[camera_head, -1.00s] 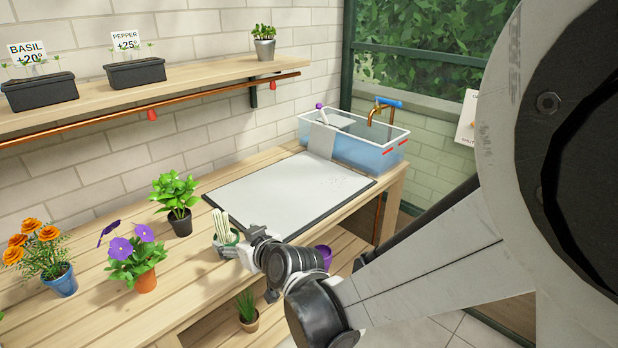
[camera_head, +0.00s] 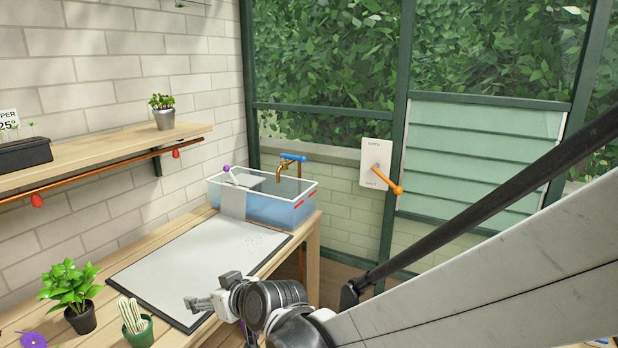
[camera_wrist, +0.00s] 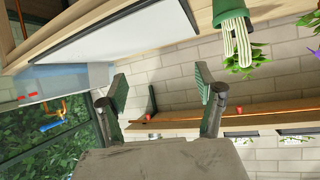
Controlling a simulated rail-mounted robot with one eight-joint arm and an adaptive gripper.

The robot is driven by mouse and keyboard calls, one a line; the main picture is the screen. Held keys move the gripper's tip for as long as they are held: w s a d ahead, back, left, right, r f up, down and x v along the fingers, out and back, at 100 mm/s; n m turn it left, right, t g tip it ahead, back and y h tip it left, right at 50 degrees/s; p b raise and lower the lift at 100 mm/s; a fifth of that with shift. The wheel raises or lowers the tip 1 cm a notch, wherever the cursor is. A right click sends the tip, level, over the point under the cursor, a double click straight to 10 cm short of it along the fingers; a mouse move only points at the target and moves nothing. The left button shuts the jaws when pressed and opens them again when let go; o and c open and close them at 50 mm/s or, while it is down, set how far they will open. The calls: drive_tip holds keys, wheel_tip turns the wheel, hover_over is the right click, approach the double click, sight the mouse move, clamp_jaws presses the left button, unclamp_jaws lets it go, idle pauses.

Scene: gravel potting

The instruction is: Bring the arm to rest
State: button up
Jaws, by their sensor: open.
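My gripper (camera_head: 198,303) shows at the front of the potting bench in the head view, with its fingers pointing left over the front edge of the white mat (camera_head: 190,265). In the wrist view my gripper (camera_wrist: 160,86) has its two fingers spread wide apart with nothing between them. A green pot of pale striped stems (camera_head: 137,335) stands on the bench just left of the gripper. The same pot shows at the top right of the wrist view (camera_wrist: 232,40), which looks tilted over.
A clear blue water tub (camera_head: 270,208) and a brass tap (camera_head: 287,167) are at the bench's far end. A leafy potted plant (camera_head: 78,315) stands front left. A wall panel with an orange lever (camera_head: 388,182) is beside the louvred window (camera_head: 480,155). The mat is mostly clear.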

drive_tip(key=s+d+r+m+h, duration=0.2)
drive_tip(key=d+r, duration=0.1)
drive_tip(key=d, duration=0.8)
drive_tip(key=s+d+r+m+h, duration=0.1)
drive_tip(key=d+r+m+h, duration=0.15)
drive_tip(key=d, duration=0.95)
drive_tip(key=s+d+m+h+p, duration=0.1)
drive_tip(key=s+d+m+h, duration=0.1)
drive_tip(key=s+d, duration=0.5)
drive_tip(key=s+d+m+g+h, duration=0.1)
drive_tip(key=s+d+m+h, duration=0.1)
drive_tip(key=s+d, duration=0.5)
drive_tip(key=d+h, duration=0.1)
drive_tip(key=d, duration=0.3)
drive_tip(key=shift+d+p, duration=0.25)
drive_tip(key=shift+p, duration=0.15)
